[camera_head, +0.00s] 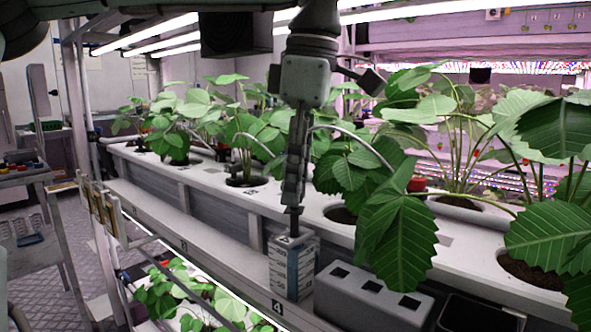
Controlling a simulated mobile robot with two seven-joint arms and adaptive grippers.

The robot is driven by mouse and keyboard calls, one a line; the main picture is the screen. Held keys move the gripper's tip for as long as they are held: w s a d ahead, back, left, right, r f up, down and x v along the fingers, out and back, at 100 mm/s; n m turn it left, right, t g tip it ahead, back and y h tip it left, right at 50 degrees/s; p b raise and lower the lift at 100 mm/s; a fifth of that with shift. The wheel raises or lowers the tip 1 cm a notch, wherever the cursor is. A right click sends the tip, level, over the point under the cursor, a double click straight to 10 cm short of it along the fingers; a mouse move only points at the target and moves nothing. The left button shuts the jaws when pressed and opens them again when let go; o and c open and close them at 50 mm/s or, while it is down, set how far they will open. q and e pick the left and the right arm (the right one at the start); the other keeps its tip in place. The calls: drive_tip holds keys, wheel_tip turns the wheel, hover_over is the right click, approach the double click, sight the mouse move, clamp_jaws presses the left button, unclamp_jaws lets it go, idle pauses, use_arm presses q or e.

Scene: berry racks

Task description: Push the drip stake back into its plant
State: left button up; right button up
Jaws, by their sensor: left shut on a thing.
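My left gripper (294,205) hangs down from the top middle, its long narrow fingers pointing straight down and closed. It is shut on a thin dark piece, which I take for the drip stake; the fingers hide most of it. A thin pale drip tube (352,133) arches from beside the fingers to the right, into the leaves. The nearest plants are a leafy strawberry plant (397,230) to the right of the gripper and another (246,150) to its left, each at a round pot hole in the white gutter (225,197). My right gripper is out of view.
A small printed carton (293,268) stands on the ledge right below the fingers. A grey block with square holes (372,300) and a black tray (478,316) are to its right. Large leaves (553,235) crowd the right side. Lower plants (185,297) grow beneath the ledge.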

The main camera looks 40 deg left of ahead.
sight(302, 187)
use_arm(q)
drive_tip(key=o, duration=1)
drive_tip(key=shift+c, duration=0.2)
drive_tip(key=shift+w+d+r, duration=0.1)
drive_tip(key=shift+d+r, duration=0.1)
drive_tip(key=shift+r, duration=1.65)
drive_tip(key=shift+w+d+r, duration=0.1)
drive_tip(key=shift+d+r, duration=0.1)
drive_tip(key=shift+r, duration=1.65)
